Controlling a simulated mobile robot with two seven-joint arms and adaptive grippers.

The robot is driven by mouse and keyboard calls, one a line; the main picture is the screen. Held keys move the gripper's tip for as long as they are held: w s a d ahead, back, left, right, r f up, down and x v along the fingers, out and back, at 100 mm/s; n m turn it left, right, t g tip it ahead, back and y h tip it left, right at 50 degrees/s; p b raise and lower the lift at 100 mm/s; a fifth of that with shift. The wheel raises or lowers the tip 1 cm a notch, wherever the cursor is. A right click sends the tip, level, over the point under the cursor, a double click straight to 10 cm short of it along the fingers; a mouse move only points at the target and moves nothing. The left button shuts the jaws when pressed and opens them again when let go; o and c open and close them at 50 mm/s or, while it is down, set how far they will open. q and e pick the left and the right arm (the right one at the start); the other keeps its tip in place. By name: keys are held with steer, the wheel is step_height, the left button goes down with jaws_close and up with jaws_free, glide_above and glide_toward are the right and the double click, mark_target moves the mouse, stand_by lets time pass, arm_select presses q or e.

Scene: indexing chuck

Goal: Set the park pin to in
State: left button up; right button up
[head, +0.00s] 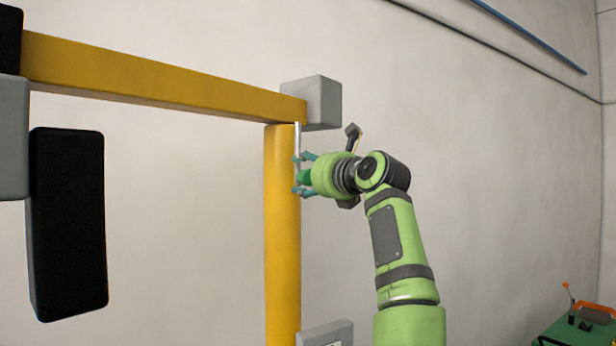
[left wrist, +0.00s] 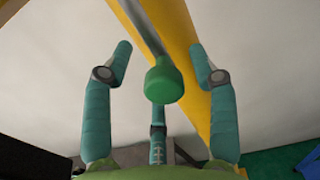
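A green knob (left wrist: 163,82) hangs on the end of a grey rod (left wrist: 140,25) in the left wrist view. In the head view the pale rod (head: 297,142) runs down in front of the yellow post (head: 282,260), and the knob (head: 305,176) shows partly among my fingers. I cannot tell whether this is the park pin. My left gripper (head: 302,175) is at the knob, also seen in the left wrist view (left wrist: 160,60). Its teal fingers are spread on both sides of the knob with visible gaps. A third finger is below the knob. My right gripper is not in view.
A yellow beam (head: 160,80) runs from the left to a grey block (head: 318,102) at the post's top. A black slab (head: 68,225) hangs at the left. A grey panel (head: 325,334) is low by the post. A green cart (head: 580,332) stands at lower right.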

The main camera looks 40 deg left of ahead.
arm_select(q)
steer(key=shift+d, duration=0.1)
steer(key=v, duration=1.1)
steer(key=shift+d, duration=0.3)
steer(key=shift+s+d, duration=0.15)
steer(key=shift+s, duration=0.05)
